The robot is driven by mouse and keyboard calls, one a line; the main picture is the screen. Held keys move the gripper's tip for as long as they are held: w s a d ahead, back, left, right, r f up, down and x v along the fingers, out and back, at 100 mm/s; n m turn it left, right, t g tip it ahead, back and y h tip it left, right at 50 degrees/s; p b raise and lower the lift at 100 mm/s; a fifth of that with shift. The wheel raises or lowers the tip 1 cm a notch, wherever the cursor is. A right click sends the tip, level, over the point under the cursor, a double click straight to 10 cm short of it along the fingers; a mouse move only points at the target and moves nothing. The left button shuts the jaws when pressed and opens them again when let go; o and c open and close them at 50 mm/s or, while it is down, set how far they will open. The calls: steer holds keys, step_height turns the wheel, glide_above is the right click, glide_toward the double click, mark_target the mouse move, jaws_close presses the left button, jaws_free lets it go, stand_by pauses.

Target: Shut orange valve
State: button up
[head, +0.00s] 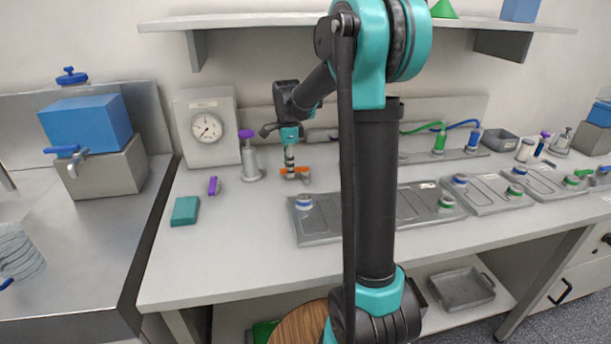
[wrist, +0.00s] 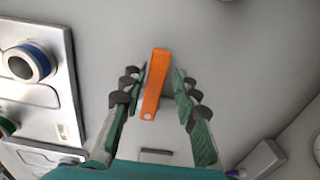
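The orange valve handle (wrist: 155,85) is a flat bar that lies between the two fingers of my gripper (wrist: 160,88) in the wrist view. The gripper is open, with a visible gap between the bar and the right finger. The left finger is close to the bar; I cannot tell whether it touches. In the head view the orange valve (head: 298,170) stands on the bench, and my gripper (head: 290,160) points down over it. The valve's body is mostly hidden behind the gripper.
A grey panel with a blue-ringed port (head: 304,202) lies just in front of the valve. A purple-topped grey fitting (head: 250,160) and a gauge box (head: 207,125) stand to its left. A teal block (head: 185,211) lies on the bench's left part. A shelf (head: 240,21) hangs above.

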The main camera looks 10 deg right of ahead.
steer(key=shift+w+r, duration=0.15)
steer(key=shift+r, duration=3.25)
